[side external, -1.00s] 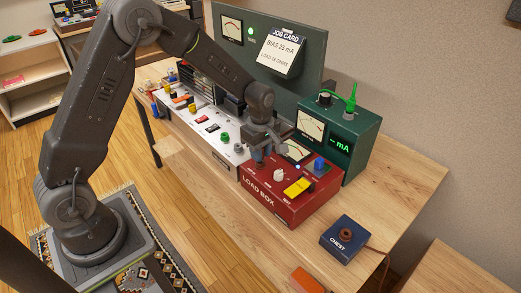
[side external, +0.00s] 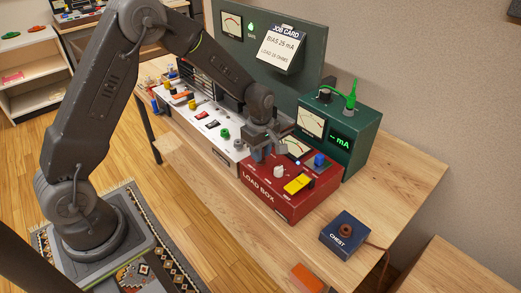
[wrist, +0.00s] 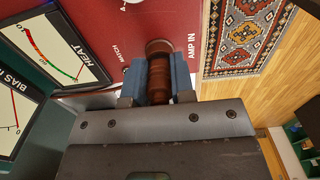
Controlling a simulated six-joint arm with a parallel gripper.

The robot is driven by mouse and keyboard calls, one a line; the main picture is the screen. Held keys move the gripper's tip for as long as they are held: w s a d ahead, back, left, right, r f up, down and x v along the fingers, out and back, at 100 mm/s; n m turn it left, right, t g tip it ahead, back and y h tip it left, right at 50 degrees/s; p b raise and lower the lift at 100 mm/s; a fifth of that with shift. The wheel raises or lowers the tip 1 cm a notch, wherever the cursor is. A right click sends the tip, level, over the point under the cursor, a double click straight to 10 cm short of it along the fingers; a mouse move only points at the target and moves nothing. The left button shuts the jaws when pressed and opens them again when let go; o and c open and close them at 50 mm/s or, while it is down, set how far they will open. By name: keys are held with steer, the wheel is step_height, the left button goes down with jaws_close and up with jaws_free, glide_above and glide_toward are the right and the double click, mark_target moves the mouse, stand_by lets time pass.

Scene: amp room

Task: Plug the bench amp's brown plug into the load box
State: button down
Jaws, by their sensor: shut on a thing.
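The brown plug (wrist: 158,85) is a ribbed cylinder held between the two blue-grey fingers of my gripper (wrist: 160,78) in the wrist view. Its far end meets a brown round part beside the AMP IN lettering on the red load box (wrist: 115,25). I cannot tell how deep the plug sits. In the side view my gripper (side external: 262,154) is down at the left end of the load box (side external: 272,203), hiding the plug there. The white bench amp (side external: 206,138) stands against the box's left side.
The load box carries a yellow switch (side external: 297,185), a white knob (side external: 279,171) and a blue knob (side external: 320,160). The green meter unit (side external: 362,151) stands close behind. A blue CHEST box (side external: 344,235) sits to the right, with bare bench top around it.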

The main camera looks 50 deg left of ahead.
steer(key=shift+f, duration=0.1)
steer(key=c, duration=0.9)
jaws_free()
step_height(320, 180, up, 14)
steer(key=shift+f, duration=0.1)
steer(key=s+d+r+m+t, duration=0.2)
steer(key=s+r+m+t, duration=0.1)
steer(key=s+r+m, duration=0.75)
steer(key=s+m+t, duration=0.1)
steer(key=s+m, duration=0.1)
steer(key=s, duration=0.2)
steer(key=s+d+m, duration=0.1)
steer(key=s+m, duration=0.2)
steer(key=s, duration=0.2)
steer(key=s+f+m+t, duration=0.1)
steer(key=s+m, duration=0.1)
steer(key=s, duration=0.2)
steer(key=shift+s+d+f+m+t, duration=0.1)
steer(key=shift+s+d+m+t, duration=0.15)
steer(key=shift+s+t, duration=0.1)
